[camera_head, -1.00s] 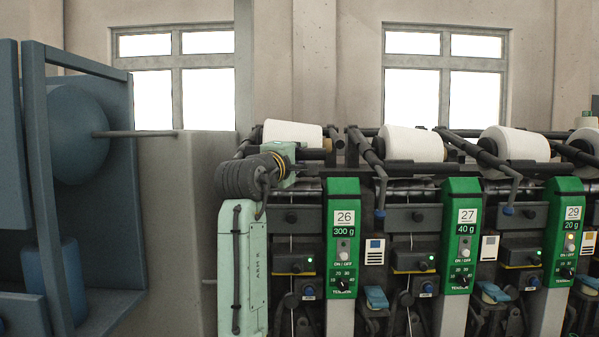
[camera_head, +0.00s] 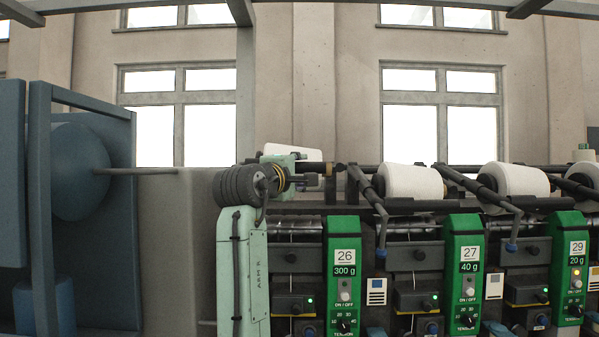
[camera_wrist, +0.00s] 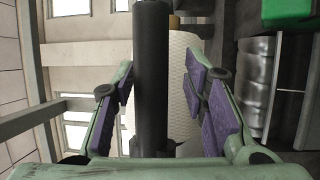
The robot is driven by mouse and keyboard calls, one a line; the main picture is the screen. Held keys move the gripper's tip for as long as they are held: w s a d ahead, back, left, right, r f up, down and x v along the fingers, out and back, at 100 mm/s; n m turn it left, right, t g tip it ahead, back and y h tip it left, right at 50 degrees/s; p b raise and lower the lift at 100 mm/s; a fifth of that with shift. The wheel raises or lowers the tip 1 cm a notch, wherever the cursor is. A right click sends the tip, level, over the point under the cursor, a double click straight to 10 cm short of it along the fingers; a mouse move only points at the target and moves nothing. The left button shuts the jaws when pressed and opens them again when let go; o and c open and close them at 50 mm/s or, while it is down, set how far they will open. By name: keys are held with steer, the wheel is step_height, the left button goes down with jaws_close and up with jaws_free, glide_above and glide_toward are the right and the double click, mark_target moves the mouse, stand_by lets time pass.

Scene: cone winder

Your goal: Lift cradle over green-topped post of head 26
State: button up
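The green-topped post of head 26 (camera_head: 343,228), marked 26 and 300 g, stands in the middle of the head view. The cradle of head 26 (camera_head: 326,168) is a dark bar and arm above and behind the post top, with a white cone (camera_head: 292,152) on it. My gripper (camera_head: 312,181) is at the cradle, up and left of the post. In the wrist view a thick black bar (camera_wrist: 152,70) lies between my gripper's purple-padded fingers (camera_wrist: 161,78). A gap shows on its right side. The white cone (camera_wrist: 178,80) is behind it; finger contact is unclear.
Head 27 (camera_head: 462,235) and head 29 (camera_head: 571,235) stand to the right with their own cones and cradles. A blue machine frame (camera_head: 75,180) is at the left. Clear space shows above the cones before the windows.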

steer(key=shift+s, duration=0.1)
steer(key=v, duration=1.2)
stand_by(0.9)
